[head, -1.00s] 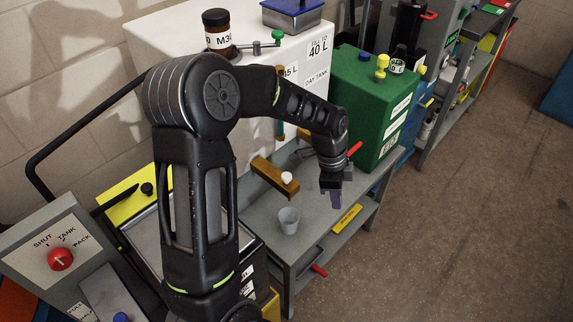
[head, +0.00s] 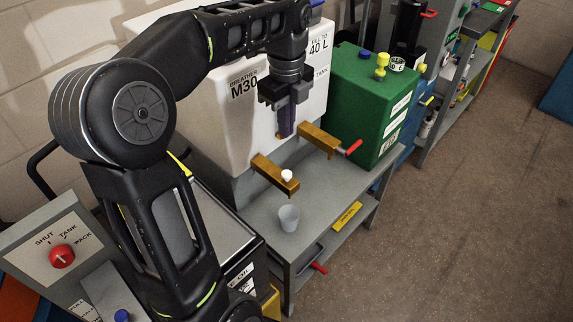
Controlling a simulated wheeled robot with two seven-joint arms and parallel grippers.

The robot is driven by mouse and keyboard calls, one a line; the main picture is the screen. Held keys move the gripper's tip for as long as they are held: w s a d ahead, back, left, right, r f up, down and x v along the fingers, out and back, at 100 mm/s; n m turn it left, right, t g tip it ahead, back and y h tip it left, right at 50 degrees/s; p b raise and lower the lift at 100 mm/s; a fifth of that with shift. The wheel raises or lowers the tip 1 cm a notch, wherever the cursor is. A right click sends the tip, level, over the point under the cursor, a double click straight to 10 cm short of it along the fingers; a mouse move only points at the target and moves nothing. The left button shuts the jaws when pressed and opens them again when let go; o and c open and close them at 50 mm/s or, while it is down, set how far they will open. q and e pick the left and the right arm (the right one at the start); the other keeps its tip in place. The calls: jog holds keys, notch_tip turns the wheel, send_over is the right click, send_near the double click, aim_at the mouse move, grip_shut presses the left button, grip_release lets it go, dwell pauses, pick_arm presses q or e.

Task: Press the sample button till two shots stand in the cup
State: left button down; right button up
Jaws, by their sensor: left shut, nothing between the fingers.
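The sample button (head: 287,175) is a small white knob on top of the front end of a brass block (head: 266,170) that sticks out from the white tank. The cup (head: 289,218) is small, grey and translucent. It stands upright on the grey bench below the button end; I cannot tell how much is in it. My left gripper (head: 286,130) points down in front of the tank, above and behind the button and apart from it. Its fingers are shut with nothing between them. My right gripper is not in view.
The white tank (head: 225,120) stands behind. A second brass block (head: 318,139) with a red-handled lever (head: 354,147) sits to the right, near the gripper. A green tank (head: 362,100) stands further right. A panel with a red knob (head: 61,257) is at lower left. The bench (head: 330,190) is clear around the cup.

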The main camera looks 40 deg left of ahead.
aim_at(286, 174)
pick_arm(q)
notch_tip(286, 174, down, 13)
jog(key=shift+r, duration=0.1)
dwell(0.3)
jog(key=shift+s+f+b, duration=0.1)
jog(key=shift+f+b, duration=0.35)
jog(key=shift+f, duration=0.65)
jog(key=shift+r, duration=0.1)
notch_tip(286, 174, up, 7)
jog(key=shift+f, duration=0.2)
jog(key=shift+r, duration=0.7)
